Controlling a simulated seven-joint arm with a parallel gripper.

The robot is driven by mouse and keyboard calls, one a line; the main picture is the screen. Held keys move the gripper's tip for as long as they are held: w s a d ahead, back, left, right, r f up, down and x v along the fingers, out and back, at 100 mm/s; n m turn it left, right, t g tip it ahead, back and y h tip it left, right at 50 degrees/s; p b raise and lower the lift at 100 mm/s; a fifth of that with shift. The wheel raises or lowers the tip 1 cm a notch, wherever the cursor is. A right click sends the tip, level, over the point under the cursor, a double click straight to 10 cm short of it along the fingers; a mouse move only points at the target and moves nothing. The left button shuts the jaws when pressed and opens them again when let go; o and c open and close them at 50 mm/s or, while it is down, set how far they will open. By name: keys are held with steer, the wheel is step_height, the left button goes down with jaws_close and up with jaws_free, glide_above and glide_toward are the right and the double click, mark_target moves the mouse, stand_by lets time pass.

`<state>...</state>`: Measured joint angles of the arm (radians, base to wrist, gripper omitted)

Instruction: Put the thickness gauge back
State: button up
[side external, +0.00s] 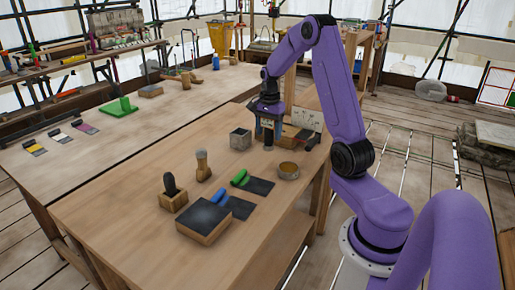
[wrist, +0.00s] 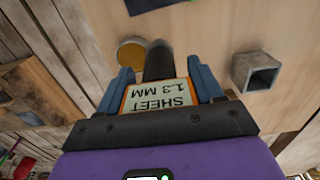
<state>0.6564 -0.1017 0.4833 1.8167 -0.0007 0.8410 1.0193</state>
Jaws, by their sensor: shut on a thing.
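My gripper (side external: 268,135) points down over the right rear of the wooden workbench. Its two blue fingers (wrist: 159,76) are shut on an orange-edged piece with a pale label reading "SHEET 1.3 MM", which I take to be the thickness gauge (wrist: 160,96). A dark rounded cylinder (wrist: 158,62) shows at the far end of this piece. In the side view the held piece (side external: 267,124) is small and partly hidden by the fingers. I cannot tell whether its lower end touches the bench.
A grey open square box (side external: 240,138) stands left of my gripper, and a round brass dish (side external: 288,171) stands in front. Dark sheets, blue and green handles, a dark block (side external: 204,222) and two upright tools lie nearer. A pale marked board (side external: 308,119) stands behind right.

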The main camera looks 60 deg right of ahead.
steer(key=shift+w+d+f, duration=0.85)
steer(key=shift+w+f, duration=0.4)
steer(key=shift+f, duration=0.55)
steer(key=shift+w+d+f, duration=0.8)
steer(key=shift+w+f, duration=0.45)
steer(key=shift+f, duration=0.5)
steer(key=shift+w+d+f, duration=0.85)
steer(key=shift+w+f, duration=0.4)
steer(key=shift+f, duration=0.55)
steer(key=shift+f, duration=0.15)
steer(key=o, duration=1.3)
steer(key=shift+c, duration=0.2)
